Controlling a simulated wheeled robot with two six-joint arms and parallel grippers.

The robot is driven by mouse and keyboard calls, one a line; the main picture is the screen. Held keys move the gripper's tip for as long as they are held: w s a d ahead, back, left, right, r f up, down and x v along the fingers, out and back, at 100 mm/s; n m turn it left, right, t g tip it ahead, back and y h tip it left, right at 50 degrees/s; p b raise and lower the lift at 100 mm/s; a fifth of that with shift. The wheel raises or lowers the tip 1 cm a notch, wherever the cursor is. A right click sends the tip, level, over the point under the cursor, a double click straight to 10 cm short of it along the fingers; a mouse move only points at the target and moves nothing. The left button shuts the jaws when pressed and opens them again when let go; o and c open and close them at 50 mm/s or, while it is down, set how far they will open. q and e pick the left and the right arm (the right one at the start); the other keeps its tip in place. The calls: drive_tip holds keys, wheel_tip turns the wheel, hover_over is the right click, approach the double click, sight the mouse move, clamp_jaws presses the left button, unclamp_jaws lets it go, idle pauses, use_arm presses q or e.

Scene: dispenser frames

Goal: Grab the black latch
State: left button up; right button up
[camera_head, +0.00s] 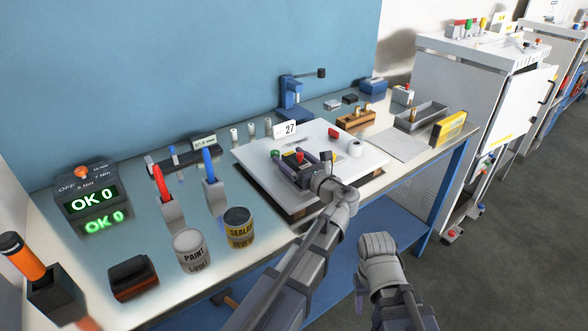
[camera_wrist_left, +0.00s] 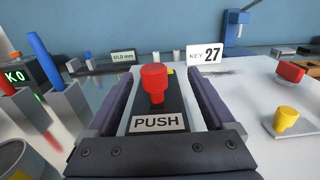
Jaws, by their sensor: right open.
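The black latch (camera_wrist_left: 174,101), with a red knob (camera_wrist_left: 155,83) on top and a PUSH label at its near end, lies between the fingers of my left gripper in the left wrist view. My left gripper (camera_wrist_left: 152,108) is open, one finger on each side, with pale strips visible between the fingers and the black part. In the head view my left gripper (camera_head: 299,168) is low over the white board (camera_head: 255,158) and hides most of the latch. My right gripper (camera_head: 378,244) is in front of the bench edge, apart from the board; its fingers are hard to make out.
A KEY 27 card (camera_wrist_left: 206,54) stands behind the latch. A yellow knob (camera_wrist_left: 286,118) and a red part (camera_wrist_left: 290,71) are to its right. Paint (camera_head: 191,250) and sealant (camera_head: 239,228) cans stand left of the board. A blue clamp (camera_head: 291,95) stands behind it.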

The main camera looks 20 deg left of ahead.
use_arm(q)
drive_tip(key=shift+a, duration=0.1)
drive_tip(key=c, duration=0.5)
clamp_jaws()
